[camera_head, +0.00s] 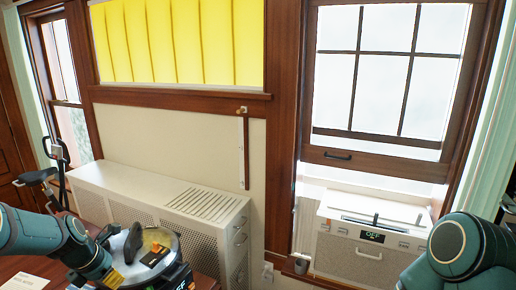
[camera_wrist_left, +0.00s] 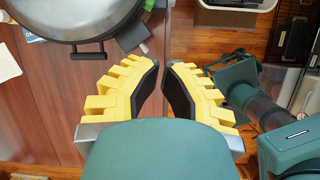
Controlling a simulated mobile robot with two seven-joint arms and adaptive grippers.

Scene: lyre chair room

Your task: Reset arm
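My left arm (camera_head: 40,235) comes in from the left, low in the head view. My left gripper (camera_wrist_left: 162,66) shows in the wrist view with yellow ribbed fingers and black pads. My right arm (camera_head: 465,250) shows as a teal rounded link at the lower right. My right gripper is out of view.
The round metal pan (camera_wrist_left: 75,18) with a dark handle is near the left fingertips. A white cabinet (camera_head: 160,190) runs along the wall. A white window unit (camera_head: 365,245) is at right. An exercise bike (camera_head: 45,175) stands far left.

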